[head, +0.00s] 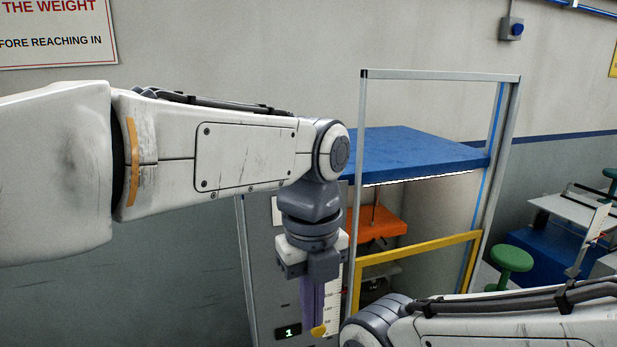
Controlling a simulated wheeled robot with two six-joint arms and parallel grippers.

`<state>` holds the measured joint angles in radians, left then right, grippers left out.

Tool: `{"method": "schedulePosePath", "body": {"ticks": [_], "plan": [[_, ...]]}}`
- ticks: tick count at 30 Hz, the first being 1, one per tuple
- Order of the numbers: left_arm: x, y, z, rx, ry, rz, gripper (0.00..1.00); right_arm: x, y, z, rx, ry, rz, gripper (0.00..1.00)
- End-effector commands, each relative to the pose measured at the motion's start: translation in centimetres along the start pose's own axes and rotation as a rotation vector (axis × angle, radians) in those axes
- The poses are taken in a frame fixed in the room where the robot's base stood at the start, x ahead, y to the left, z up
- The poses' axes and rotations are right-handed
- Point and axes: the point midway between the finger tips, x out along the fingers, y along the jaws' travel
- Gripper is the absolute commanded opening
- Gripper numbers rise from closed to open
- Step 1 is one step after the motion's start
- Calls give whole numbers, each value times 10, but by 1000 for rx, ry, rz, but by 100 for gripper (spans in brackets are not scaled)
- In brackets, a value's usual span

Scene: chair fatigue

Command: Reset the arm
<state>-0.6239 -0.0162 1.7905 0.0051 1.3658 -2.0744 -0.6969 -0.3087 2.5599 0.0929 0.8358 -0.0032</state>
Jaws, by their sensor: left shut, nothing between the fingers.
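The test machine is a grey cabinet (262,285) with a blue top (410,152) and a clear framed guard. Inside, an orange block (378,229) hangs below a thin dark rod. My left gripper (313,280) points down in front of the cabinet, shut and empty. A purple strip with a yellow lower end (318,329) shows directly below it. I cannot tell whether they touch. A white graduated scale (333,300) is just right of the strip. No arm of the machine can be made out clearly. My right arm crosses the lower right; its gripper is outside the view.
A yellow bar (420,256) crosses the guard frame's front. A small display (288,332) shows a green 1. Green stools (512,259) and a blue box (545,256) with a white chair-like frame stand at the right. A warning sign (57,35) hangs at upper left.

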Motion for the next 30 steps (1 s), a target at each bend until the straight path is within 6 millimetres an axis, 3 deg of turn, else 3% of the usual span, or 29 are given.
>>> {"method": "schedulePosePath", "body": {"ticks": [8, 14, 17, 24, 30], "plan": [[27, 9, -11, -240, 8, -10, 0, 11, 1, 1, 1, 1, 0, 0], [59, 21, -24, -534, 19, -18, 0, 23, 2, 1, 1, 1, 0, 0], [83, 31, -33, -748, 29, -21, 0, 32, 2, 2, 2, 1, 0, 0], [155, 66, -63, -1433, 65, -24, 0, 58, 4, 3, 3, 1, 0, 0], [196, 91, -80, -1877, 91, -16, 0, 71, 5, 4, 4, 1, 0, 0]]}}
